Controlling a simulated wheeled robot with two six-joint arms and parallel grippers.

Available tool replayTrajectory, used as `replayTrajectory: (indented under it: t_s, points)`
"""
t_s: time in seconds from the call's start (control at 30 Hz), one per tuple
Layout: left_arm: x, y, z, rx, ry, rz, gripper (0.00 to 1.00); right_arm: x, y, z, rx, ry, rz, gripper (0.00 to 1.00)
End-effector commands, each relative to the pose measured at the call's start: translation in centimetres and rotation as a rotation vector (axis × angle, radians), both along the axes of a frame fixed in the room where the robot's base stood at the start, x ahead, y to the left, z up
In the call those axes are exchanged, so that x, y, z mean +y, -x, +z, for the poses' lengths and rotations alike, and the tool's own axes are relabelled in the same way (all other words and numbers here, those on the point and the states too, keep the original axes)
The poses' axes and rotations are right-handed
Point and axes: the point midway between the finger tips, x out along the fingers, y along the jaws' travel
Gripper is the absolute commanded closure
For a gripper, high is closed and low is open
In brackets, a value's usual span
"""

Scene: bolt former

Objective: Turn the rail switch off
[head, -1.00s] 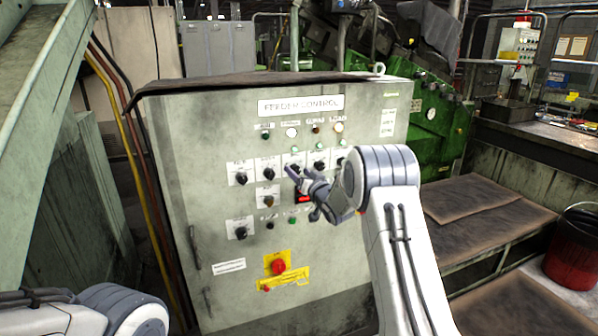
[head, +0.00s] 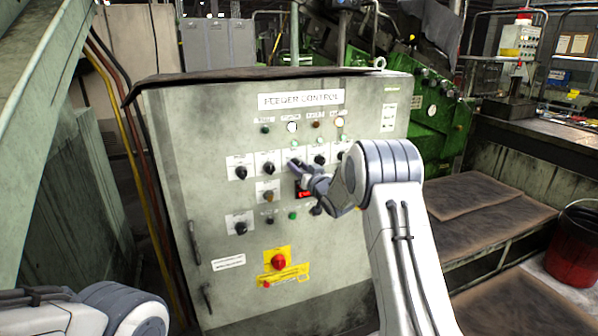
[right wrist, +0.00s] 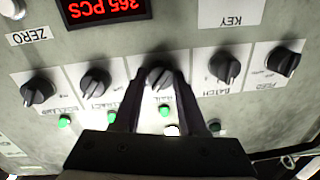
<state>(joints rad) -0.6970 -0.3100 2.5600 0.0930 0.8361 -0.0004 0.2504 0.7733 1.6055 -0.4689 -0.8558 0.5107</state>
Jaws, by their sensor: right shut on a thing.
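The rail switch (right wrist: 160,77) is a black rotary knob on a white plate, in the middle of a row of similar knobs in the right wrist view. Its "RAIL" label shows between my fingers. My right gripper (right wrist: 158,84) is shut on this knob, one dark finger on each side. In the head view my right gripper (head: 293,163) is at the middle of the knob row and hides the rail switch. My left gripper is out of view; only part of my left arm shows at the bottom left.
The grey feeder control cabinet (head: 185,180) carries the knobs. Close neighbours are the batch knob (right wrist: 224,66) and another knob (right wrist: 95,81). A red counter display (right wrist: 105,8) and a red stop button (head: 278,262) on yellow are also on the panel.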

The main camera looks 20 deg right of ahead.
Motion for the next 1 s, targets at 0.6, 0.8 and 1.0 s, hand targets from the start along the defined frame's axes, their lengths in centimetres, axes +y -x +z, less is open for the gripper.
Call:
replayTrajectory:
  t_s: [0.6,0.8,1.0]
  points:
    - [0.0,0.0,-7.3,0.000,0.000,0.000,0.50,0.2,0.0,-0.3,-0.024,0.559,0.001,1.00]
    - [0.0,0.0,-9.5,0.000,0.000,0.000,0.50,0.2,0.0,-0.2,-0.031,0.750,0.000,1.00]
    - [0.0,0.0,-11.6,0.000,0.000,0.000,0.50,0.3,0.0,-0.2,-0.039,0.940,0.000,1.00]
